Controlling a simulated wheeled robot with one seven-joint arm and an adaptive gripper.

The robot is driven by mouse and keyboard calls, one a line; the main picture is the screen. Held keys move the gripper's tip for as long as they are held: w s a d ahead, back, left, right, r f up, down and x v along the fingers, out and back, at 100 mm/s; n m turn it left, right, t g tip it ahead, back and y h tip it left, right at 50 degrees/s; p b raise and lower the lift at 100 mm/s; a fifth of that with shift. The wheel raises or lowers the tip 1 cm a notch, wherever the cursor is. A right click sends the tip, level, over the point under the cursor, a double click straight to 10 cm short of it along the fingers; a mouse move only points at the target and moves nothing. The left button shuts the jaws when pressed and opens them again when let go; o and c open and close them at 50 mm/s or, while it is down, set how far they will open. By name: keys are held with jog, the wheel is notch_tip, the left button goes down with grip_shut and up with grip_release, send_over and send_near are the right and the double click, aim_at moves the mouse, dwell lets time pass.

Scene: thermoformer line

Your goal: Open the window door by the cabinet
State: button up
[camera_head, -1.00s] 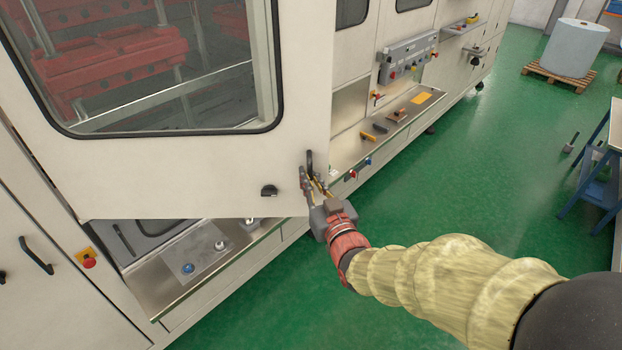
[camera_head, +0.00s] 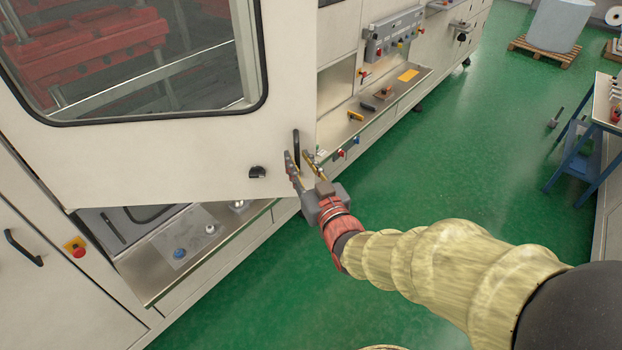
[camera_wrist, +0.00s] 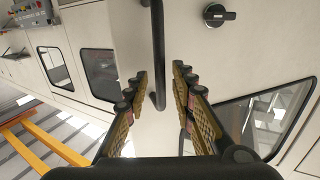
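The window door (camera_head: 170,160) is a large cream panel with a dark-framed glass window, standing out from the machine over the sill shelf. Its black vertical bar handle (camera_head: 296,148) is near the right edge, with a black latch knob (camera_head: 257,172) to its left. My gripper (camera_head: 305,160) is at the lower end of the handle. In the wrist view the handle (camera_wrist: 158,60) runs between the two fingers of my gripper (camera_wrist: 160,95), with a gap on both sides. The fingers are spread and no grip on the bar shows. The knob (camera_wrist: 220,15) also shows there.
A steel shelf (camera_head: 165,245) with buttons lies below the door. A cabinet door with a black handle (camera_head: 24,248) and a red stop button (camera_head: 78,250) are at left. A control box (camera_head: 395,35) is beyond. Green floor is clear at right, before a blue-legged table (camera_head: 580,150).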

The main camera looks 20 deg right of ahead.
jog(key=s, duration=1)
jog(key=shift+s+d, duration=0.15)
jog(key=shift+s, duration=0.05)
dwell(0.3)
